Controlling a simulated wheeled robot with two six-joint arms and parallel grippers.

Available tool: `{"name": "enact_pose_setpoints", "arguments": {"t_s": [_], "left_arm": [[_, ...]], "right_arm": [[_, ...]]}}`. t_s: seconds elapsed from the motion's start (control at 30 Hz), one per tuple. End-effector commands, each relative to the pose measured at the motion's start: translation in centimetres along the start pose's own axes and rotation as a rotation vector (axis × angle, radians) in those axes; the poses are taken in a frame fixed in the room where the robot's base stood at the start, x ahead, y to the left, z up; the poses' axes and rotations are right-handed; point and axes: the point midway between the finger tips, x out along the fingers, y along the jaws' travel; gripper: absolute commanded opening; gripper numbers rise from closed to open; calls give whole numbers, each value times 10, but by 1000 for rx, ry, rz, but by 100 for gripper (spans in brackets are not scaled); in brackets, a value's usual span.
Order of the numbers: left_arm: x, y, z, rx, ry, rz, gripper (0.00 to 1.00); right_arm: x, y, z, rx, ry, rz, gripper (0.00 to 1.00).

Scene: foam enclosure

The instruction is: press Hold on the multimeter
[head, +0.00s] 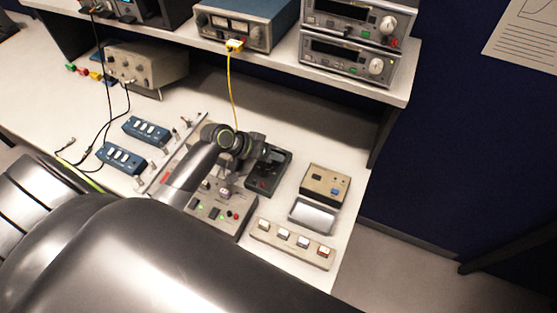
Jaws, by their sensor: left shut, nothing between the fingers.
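A dark, flat device (266,178) that looks like the multimeter lies on the bench right of the middle. A small red spot shows near its lower end. Its upper left part is hidden behind my left gripper, and its markings, including any Hold label, are too small to read. My left gripper (262,152) is shut and empty, over or beside the upper left of this device. I cannot tell whether its tips touch it. My left arm covers the bottom left of the view. My right gripper is not in view.
A grey panel (232,222) with switches and a long strip with several buttons (290,238) lie in front. A beige box (325,184) and a grey tray (313,215) are at right. Blue switch boxes (147,130) lie at left. A yellow cable (230,85) hangs from the shelf.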

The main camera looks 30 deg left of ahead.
Motion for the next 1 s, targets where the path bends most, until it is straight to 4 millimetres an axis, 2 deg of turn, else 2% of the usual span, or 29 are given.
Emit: {"name": "enact_pose_setpoints", "arguments": {"t_s": [0.33,0.8,1.0], "left_arm": [[-2,2,-2,0,1,0,0],[-34,25,-25,0,1,0,0],[-35,26,-26,0,0,0,0]], "right_arm": [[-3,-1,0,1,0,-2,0],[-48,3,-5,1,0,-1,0],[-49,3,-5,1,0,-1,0]]}}
